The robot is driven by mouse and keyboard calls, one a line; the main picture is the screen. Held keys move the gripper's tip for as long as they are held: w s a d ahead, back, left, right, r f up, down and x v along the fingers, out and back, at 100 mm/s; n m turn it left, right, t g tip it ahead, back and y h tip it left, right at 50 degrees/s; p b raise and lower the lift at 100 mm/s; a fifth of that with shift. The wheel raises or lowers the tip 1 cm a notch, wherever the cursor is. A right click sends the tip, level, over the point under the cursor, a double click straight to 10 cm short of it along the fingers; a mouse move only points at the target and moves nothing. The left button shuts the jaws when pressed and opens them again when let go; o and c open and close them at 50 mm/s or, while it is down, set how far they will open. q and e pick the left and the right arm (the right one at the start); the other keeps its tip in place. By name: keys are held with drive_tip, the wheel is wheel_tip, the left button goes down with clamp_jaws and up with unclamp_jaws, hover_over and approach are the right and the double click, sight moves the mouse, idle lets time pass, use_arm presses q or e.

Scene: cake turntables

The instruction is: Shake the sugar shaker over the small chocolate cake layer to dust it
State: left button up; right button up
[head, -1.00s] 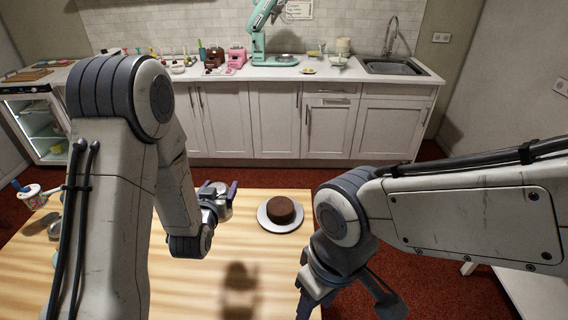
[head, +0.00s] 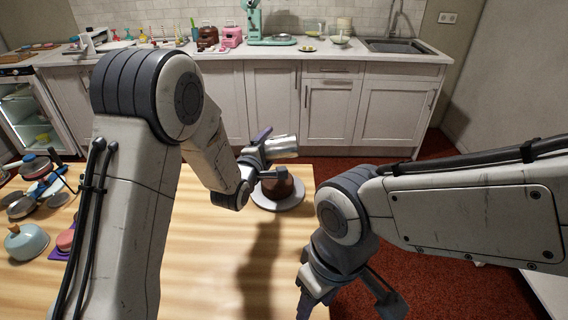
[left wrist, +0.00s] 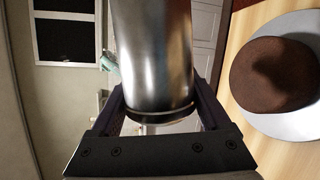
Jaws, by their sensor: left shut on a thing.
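The chocolate cake layer (head: 283,187) sits on a round pale turntable plate (head: 290,206) near the far right corner of the wooden table. My left gripper (head: 262,157) is shut on the metal sugar shaker (head: 283,147), which is tilted nearly on its side above the cake. In the left wrist view the shaker (left wrist: 152,55) fills the space between the fingers, and the cake (left wrist: 272,75) lies to the right with a dark shadow on it. My right gripper (head: 345,305) hangs at the table's right edge; its fingers look spread with nothing between them.
The wooden table (head: 200,265) is clear in the middle. At its left stand a teal pot (head: 26,242), a pink round thing (head: 66,240) and several pans. The kitchen counter behind holds a mint stand mixer (head: 254,22) and small items.

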sight(289, 154)
use_arm(q)
drive_tip(key=shift+w+d+n+t+h, duration=0.55)
drive_tip(key=shift+w+n, duration=0.65)
drive_tip(key=shift+w, duration=0.85)
drive_tip(key=s, duration=0.1)
drive_tip(key=s+f, duration=0.1)
drive_tip(key=s+b, duration=0.1)
drive_tip(key=s, duration=0.1)
drive_tip(key=shift+s+d+f, duration=0.1)
drive_tip(key=shift+d+f, duration=0.3)
drive_tip(key=d, duration=0.1)
drive_tip(key=s+d, duration=0.1)
drive_tip(key=d+p, duration=0.1)
drive_tip(key=shift+s+d+g, duration=0.25)
drive_tip(key=shift+s, duration=0.05)
drive_tip(key=w+d+r+p, duration=0.1)
drive_tip(key=w, duration=0.6)
use_arm(e)
drive_tip(key=shift+f, duration=0.2)
